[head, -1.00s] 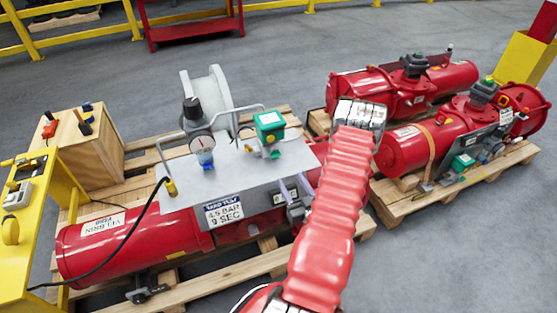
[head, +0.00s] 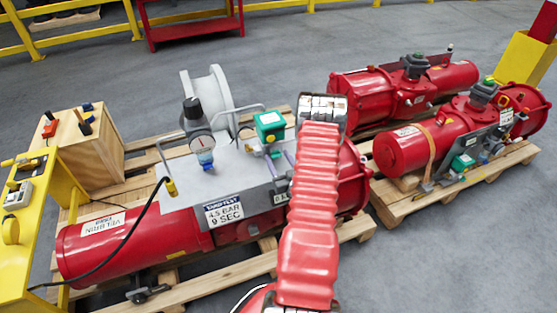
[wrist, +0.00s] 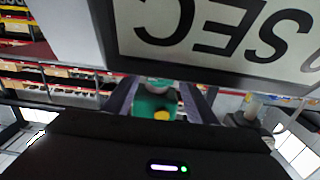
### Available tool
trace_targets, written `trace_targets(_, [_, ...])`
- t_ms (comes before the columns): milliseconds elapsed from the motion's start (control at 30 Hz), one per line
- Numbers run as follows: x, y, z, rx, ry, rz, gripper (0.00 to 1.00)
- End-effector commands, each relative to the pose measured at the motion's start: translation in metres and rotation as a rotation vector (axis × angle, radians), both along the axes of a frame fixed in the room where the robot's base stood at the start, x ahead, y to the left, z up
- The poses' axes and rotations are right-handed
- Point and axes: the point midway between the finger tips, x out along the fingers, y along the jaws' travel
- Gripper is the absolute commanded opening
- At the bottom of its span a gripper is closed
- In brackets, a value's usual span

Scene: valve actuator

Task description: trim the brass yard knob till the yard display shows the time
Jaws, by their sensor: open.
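The white sign (head: 223,212) on the red actuator (head: 140,240) reads 4.5 BAR, 9 SEC. It shows upside down and close at the top of the wrist view (wrist: 215,35). A small dark display (head: 282,194) sits right of the sign; its figures are too small to read surely. My gripper (head: 276,153) is open below the green box (head: 270,124), its body mostly hidden by my arm. In the wrist view a green part (wrist: 152,102) lies beyond and between my open fingers (wrist: 160,95). A yellow-brass round knob (wrist: 162,115) shows on it, apart from the fingers.
A gauge and regulator (head: 198,135) and wire handles stand on the grey plate (head: 190,188). A black hose with a yellow end (head: 171,187) crosses the left. Other red actuators lie on a pallet (head: 405,210) at right. Grey floor is clear between pallets.

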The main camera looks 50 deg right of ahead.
Motion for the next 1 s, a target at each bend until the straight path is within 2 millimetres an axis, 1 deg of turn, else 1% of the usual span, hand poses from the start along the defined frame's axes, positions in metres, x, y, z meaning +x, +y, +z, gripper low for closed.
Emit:
trace_targets(267, [0.0007, -0.0003, -0.0001, 0.000, 0.000, 0.000, 0.51])
trace_targets(833, [0.0007, 0.0002, -0.0001, 0.000, 0.000, 0.001, 0.11])
trace_targets(1000, [0.0008, 0.0005, -0.0001, -0.011, 0.007, 0.001, 0.10])
